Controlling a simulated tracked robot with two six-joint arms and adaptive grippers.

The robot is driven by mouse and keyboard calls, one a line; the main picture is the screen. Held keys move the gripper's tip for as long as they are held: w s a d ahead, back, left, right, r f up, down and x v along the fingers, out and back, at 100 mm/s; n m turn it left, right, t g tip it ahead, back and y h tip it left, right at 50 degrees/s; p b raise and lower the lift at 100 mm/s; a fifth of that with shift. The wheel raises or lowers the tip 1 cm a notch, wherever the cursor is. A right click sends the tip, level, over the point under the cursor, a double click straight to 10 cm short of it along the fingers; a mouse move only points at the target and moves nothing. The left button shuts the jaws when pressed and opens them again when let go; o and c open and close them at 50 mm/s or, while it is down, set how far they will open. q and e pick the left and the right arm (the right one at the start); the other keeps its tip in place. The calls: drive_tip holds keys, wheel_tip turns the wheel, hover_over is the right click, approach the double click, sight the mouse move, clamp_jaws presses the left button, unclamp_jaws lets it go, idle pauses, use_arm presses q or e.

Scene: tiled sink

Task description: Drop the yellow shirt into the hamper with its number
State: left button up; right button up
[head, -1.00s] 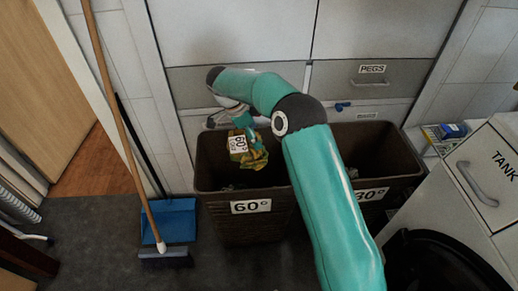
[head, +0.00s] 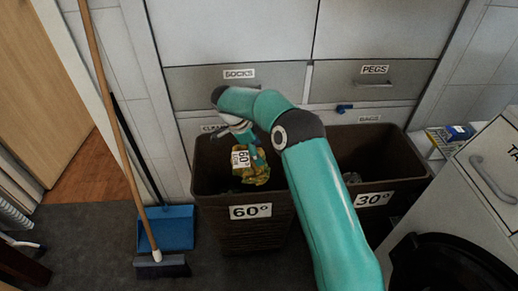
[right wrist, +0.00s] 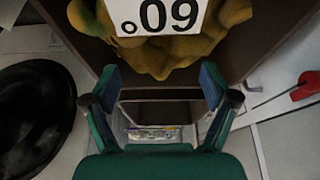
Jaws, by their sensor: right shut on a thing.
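My right gripper (head: 252,148) points down, shut on the shirt from above. In the right wrist view the shirt (right wrist: 160,58) sits just past the fingertips, with its number upside down. My left gripper is not in view.
A 30° hamper (head: 405,186) stands right of the 60° one, with greyish cloth inside. A broom (head: 125,165) and blue dustpan (head: 178,228) stand at left. Drawers labelled SOCKS and PEGS (head: 374,82) are behind. A washing machine (head: 455,262) is at right.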

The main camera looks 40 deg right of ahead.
sight(243, 157)
drive_tip(key=o, duration=1.5)
drive_tip(key=shift+c, duration=0.2)
drive_tip(key=v, duration=1.2)
